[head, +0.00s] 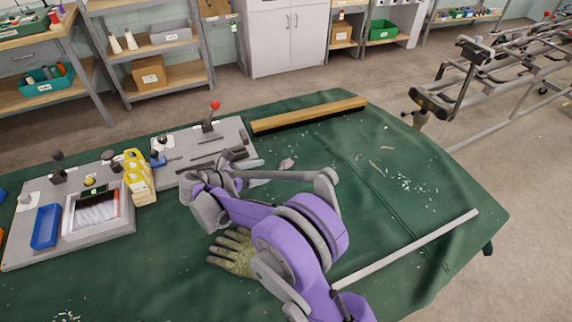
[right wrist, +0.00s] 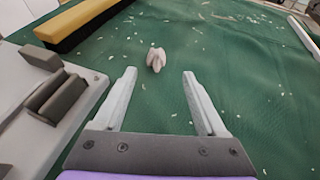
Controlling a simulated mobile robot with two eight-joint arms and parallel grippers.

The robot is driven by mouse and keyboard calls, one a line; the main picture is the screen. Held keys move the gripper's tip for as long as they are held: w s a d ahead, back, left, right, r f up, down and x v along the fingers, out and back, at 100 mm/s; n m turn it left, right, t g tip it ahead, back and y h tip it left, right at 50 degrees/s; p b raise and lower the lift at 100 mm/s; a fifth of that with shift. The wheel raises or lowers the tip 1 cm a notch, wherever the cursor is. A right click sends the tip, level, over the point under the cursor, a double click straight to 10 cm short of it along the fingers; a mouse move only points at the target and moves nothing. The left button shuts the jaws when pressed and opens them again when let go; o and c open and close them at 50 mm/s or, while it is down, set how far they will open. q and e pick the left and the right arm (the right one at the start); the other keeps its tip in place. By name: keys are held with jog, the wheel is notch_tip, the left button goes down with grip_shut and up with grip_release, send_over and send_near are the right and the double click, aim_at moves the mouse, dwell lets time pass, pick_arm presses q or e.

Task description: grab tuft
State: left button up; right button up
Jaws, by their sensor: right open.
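The tuft, a small pale pinkish-grey clump (head: 287,163), lies on the green cloth beyond my right gripper (head: 258,176). In the right wrist view the tuft (right wrist: 156,58) sits just ahead of the fingertips, roughly midway between their lines. My right gripper (right wrist: 159,73) is open, its two pale fingers wide apart with only cloth between them. The tuft is clear of both fingers in that view. My purple right arm hides part of the table in the head view. My left gripper is not in view.
A wooden brush with dark bristles (head: 310,115) lies behind the tuft. A grey plate with levers (head: 215,150) is to its left. A work glove (head: 232,252) lies under my arm; a long pale bar (head: 410,250) lies right. Scraps dot the cloth.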

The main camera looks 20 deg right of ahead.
aim_at(284, 163)
jog(key=x, duration=0.8)
jog(key=shift+w+d, duration=0.35)
jog(key=shift+w, duration=0.15)
jog(key=shift+c, duration=0.2)
grip_shut()
